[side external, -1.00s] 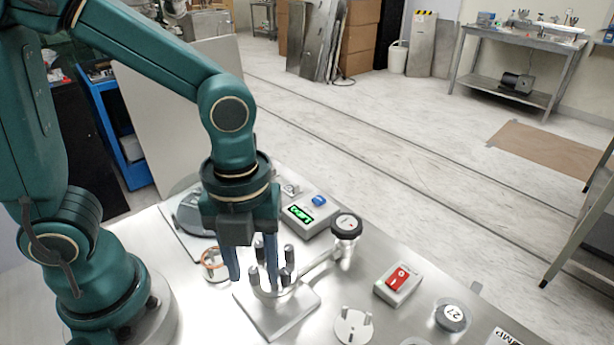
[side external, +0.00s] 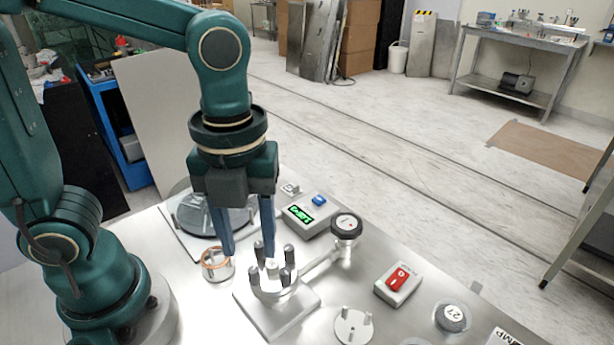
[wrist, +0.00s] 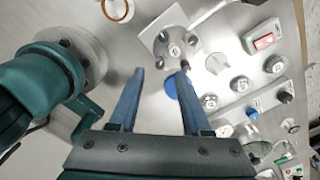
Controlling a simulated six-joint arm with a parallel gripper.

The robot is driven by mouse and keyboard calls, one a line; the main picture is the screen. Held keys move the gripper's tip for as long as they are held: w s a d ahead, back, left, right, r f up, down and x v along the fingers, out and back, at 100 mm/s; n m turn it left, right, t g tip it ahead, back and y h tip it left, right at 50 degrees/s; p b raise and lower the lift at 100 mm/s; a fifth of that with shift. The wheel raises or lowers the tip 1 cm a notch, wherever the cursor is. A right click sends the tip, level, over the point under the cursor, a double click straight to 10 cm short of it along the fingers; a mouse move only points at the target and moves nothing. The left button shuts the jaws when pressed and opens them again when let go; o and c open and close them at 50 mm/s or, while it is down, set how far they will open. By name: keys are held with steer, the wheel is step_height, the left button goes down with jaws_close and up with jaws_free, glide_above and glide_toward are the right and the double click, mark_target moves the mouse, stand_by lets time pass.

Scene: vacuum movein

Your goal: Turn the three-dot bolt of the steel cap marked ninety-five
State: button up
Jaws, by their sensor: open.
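A fixture stands on a pale square base plate (side external: 279,316), with several upright dark-topped bolts (side external: 289,253) around a steel cap (side external: 272,268). The fixture also shows near the top of the wrist view, where the steel cap (wrist: 174,51) sits among the bolts. Its marking and the bolts' dots are too small to read. My gripper (side external: 249,256) is open and empty above and slightly left of the fixture. In the wrist view my gripper (wrist: 161,68) has its fingers apart, the right fingertip appearing near one bolt. Contact cannot be told from this view.
A green display box (side external: 306,214), a red switch box (side external: 398,284), a cap marked 27 (side external: 453,317) and a pronged disc (side external: 353,326) stand nearby. A copper-coloured ring (side external: 216,262) lies left.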

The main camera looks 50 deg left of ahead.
mark_target(253, 269)
steer(key=shift+c, duration=1.3)
steer(key=n, duration=1.7)
steer(key=shift+d+f+n, duration=0.1)
steer(key=shift+f+n, duration=0.25)
steer(key=shift+n, duration=0.15)
steer(key=shift+f, duration=2.2)
jaws_close()
